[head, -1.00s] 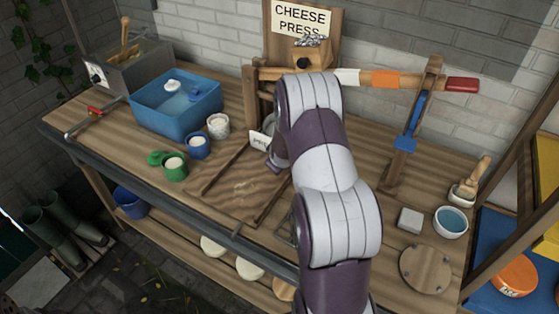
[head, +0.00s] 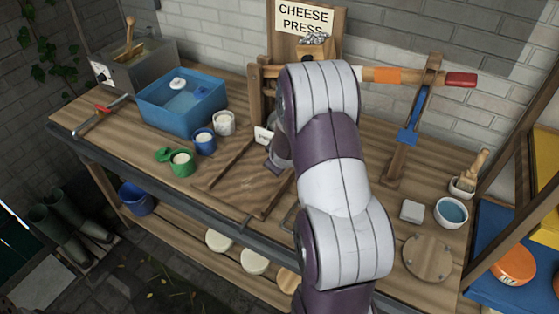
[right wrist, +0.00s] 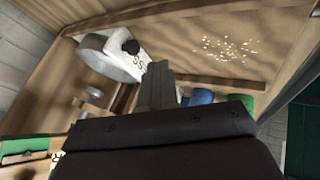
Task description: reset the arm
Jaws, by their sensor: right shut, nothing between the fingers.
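My right arm (head: 335,190) rises from the bottom of the head view and reaches over the middle of the workbench (head: 120,148), in front of the cheese press. My right gripper (right wrist: 160,72) is shut and empty in the right wrist view. In the head view it is mostly hidden behind the arm, with only a small part of the hand showing near the press's left post. My left gripper is not in view.
The cheese press (head: 417,125) has a long lever with an orange band. A blue basin (head: 182,112), a green cup (head: 180,164) and a blue cup (head: 204,142) stand left of my arm. A bowl of water (head: 451,213) and a round board (head: 428,258) lie to the right.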

